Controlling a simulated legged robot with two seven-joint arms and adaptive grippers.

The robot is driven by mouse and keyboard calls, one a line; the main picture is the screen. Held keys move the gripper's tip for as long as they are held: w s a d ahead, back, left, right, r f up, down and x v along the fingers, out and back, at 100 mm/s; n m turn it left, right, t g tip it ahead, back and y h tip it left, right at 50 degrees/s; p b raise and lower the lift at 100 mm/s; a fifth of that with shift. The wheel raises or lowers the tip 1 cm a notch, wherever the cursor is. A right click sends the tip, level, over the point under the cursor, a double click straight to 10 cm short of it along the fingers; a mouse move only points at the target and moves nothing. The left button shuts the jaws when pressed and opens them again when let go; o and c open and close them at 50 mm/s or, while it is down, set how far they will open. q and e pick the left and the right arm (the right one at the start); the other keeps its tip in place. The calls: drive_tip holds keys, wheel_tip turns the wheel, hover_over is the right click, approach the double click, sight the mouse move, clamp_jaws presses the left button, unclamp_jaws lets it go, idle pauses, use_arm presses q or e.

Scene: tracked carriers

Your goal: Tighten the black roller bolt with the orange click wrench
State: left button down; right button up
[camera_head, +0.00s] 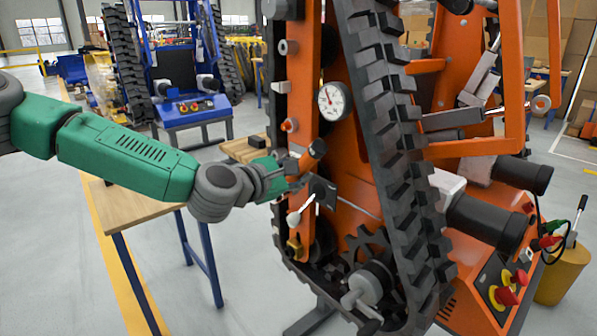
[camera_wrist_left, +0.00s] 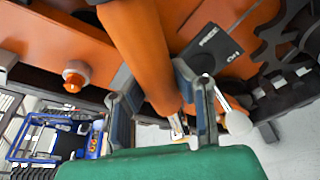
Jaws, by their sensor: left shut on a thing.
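My left gripper (camera_head: 292,172) is in front of the orange track frame of the near carrier. Its fingers are shut around the orange click wrench (camera_head: 317,148), whose handle end sticks out past the fingers at the upper right. In the left wrist view the wrench (camera_wrist_left: 140,45) runs from the top edge down between the two fingers (camera_wrist_left: 165,105). The wrench's far end is partly hidden by the gripper. I cannot clearly pick out the black roller bolt; a dark roller (camera_head: 324,240) shows low on the frame, below the gripper. My right gripper is not in view.
A white-knobbed lever (camera_head: 294,217) and a black lettered plate (camera_wrist_left: 213,45) are close to the gripper. An orange-headed bolt (camera_head: 290,125) and a dial gauge (camera_head: 334,101) are above. The black track (camera_head: 385,120) is to the right. A wooden-topped table (camera_head: 130,208) stands at left.

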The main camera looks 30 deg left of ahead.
use_arm(q)
drive_tip(key=shift+s+d+f+m+b, duration=0.2)
drive_tip(key=shift+d+f+m+b, duration=0.15)
drive_tip(key=shift+d+m, duration=0.15)
drive_tip(key=shift+s+d+f+m+b, duration=0.2)
drive_tip(key=shift+d+f+m+b, duration=0.25)
drive_tip(key=shift+f, duration=0.1)
drive_tip(key=shift+s+d+f+m+t+b, duration=0.15)
drive_tip(key=shift+d+f+m+t+b, duration=0.15)
drive_tip(key=shift+f+m+b, duration=0.25)
idle(0.3)
